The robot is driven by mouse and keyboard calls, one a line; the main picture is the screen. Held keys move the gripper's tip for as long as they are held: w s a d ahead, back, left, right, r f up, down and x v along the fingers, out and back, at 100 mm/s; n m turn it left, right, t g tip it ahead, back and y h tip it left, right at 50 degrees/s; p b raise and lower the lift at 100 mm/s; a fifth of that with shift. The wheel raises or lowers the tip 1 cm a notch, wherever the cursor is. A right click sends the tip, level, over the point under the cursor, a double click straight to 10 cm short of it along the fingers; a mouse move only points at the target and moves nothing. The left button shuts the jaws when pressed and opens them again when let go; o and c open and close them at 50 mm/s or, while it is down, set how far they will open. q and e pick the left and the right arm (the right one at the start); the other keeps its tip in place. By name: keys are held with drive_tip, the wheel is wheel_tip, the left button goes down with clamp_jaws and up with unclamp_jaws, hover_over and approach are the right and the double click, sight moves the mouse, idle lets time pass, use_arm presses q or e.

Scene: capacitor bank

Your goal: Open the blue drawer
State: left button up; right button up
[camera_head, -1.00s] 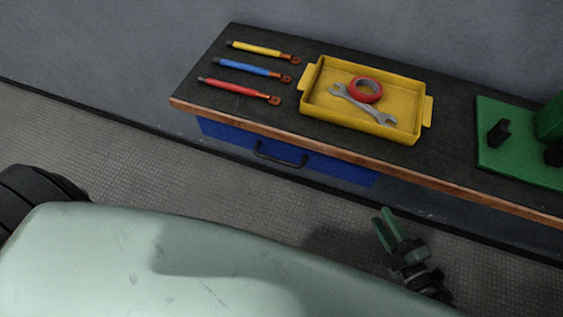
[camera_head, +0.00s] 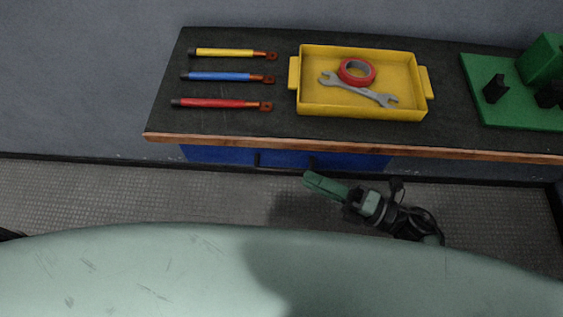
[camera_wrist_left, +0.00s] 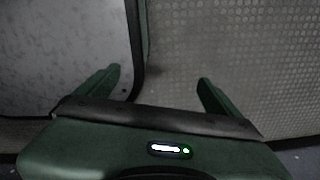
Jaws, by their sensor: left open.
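The blue drawer (camera_head: 220,154) is under the workbench in the head view. Only a strip of its front shows below the wooden edge, and it looks shut. Its dark handle (camera_head: 258,160) is mostly hidden by the bench edge. My right gripper (camera_head: 310,182) is over the floor, in front of the drawer and apart from it. Its fingers point left and nearly overlap in this view; they stood apart in the earlier frame. My left gripper (camera_wrist_left: 158,82) is open and empty in the left wrist view, over the floor. It is not seen in the head view.
The bench top (camera_head: 300,135) holds a yellow tray (camera_head: 428,84) with a wrench (camera_head: 350,89) and red tape roll (camera_head: 357,71). Yellow (camera_head: 222,52), blue (camera_head: 222,76) and red (camera_head: 208,102) cables lie left of it. A green fixture (camera_head: 520,108) stands right. Open floor lies before the bench.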

sight(291, 169)
drive_tip(key=p+x, duration=0.1)
drive_tip(key=x, duration=0.4)
drive_tip(key=shift+w+r, duration=0.1)
drive_tip(key=shift+r, duration=0.05)
drive_tip(key=shift+a, duration=0.3)
use_arm(q)
drive_tip(key=shift+s+d+r, duration=0.2)
drive_tip(key=shift+d+r, duration=0.4)
drive_tip(key=shift+r, duration=0.2)
use_arm(e)
drive_tip(key=shift+w+a, duration=0.1)
clamp_jaws()
use_arm(q)
drive_tip(key=shift+d, duration=0.15)
